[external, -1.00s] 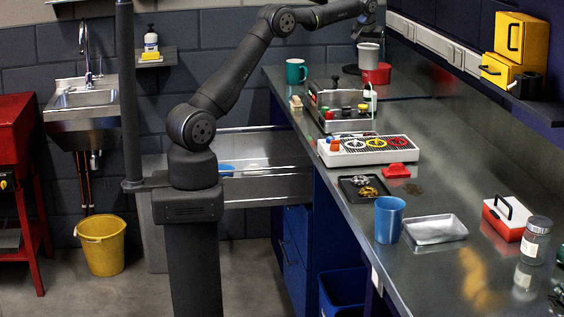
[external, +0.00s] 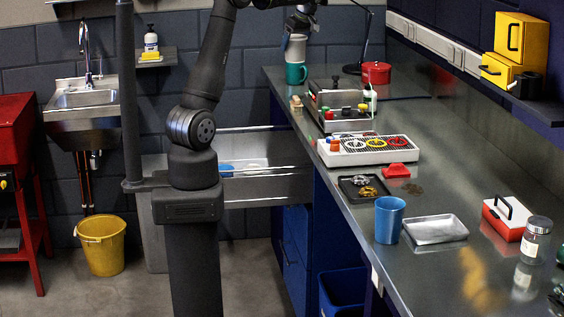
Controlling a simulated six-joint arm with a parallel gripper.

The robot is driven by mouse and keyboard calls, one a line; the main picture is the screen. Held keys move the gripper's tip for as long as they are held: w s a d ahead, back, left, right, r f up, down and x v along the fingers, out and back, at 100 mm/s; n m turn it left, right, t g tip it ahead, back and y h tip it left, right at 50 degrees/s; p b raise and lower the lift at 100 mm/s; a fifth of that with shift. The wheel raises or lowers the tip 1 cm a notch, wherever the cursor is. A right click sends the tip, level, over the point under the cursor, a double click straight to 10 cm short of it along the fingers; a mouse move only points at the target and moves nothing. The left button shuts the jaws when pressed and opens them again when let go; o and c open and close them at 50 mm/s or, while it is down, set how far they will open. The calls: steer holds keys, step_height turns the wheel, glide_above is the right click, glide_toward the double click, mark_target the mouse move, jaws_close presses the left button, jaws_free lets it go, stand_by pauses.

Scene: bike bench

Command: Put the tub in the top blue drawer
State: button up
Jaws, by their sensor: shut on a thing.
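My gripper (external: 299,22) is at the back left of the bench and points down. It is shut on the light grey tub (external: 294,48), held upright. The tub shows just above the teal mug (external: 296,73), which overlaps its lower part in the picture; I cannot tell the gap between them. The top drawer (external: 265,187) stands pulled out to the left from the blue cabinet (external: 295,250) under the bench. Its sides are steel. A blue thing (external: 227,170) shows inside, partly hidden by my arm.
A red pot (external: 376,73) and a dark lamp (external: 369,35) stand at the back of the bench (external: 450,190). The espresso-like metal unit (external: 345,118) and a white tray with coloured rings (external: 368,150) are nearer. A yellow bucket (external: 101,245) stands on the floor.

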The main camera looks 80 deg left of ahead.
steer(key=s+d+f+n+g+h, duration=0.15)
steer(key=s+d+n, duration=0.3)
steer(key=s, duration=0.55)
steer(key=s+d+n+g+h, duration=0.1)
steer(key=s+d+n+h, duration=0.3)
steer(key=s, duration=0.7)
step_height(320, 180, down, 30)
steer(key=a+y, duration=0.2)
steer(key=shift+n+t, duration=0.25)
steer(key=shift+n, duration=0.2)
steer(key=shift+s+a+f, duration=1.25)
steer(key=shift+a+f, duration=0.1)
steer(key=shift+f, duration=0.55)
steer(key=shift+s+a+f, duration=1.2)
steer(key=shift+a+f, duration=0.1)
steer(key=shift+f, duration=0.6)
steer(key=shift+s+a+f, duration=1.25)
steer(key=shift+a+f, duration=0.1)
steer(key=shift+f, duration=0.55)
steer(key=shift+f, duration=0.1)
steer(key=o, duration=0.9)
steer(key=shift+o, duration=0.2)
steer(key=v, duration=1.2)
steer(key=shift+d, duration=0.2)
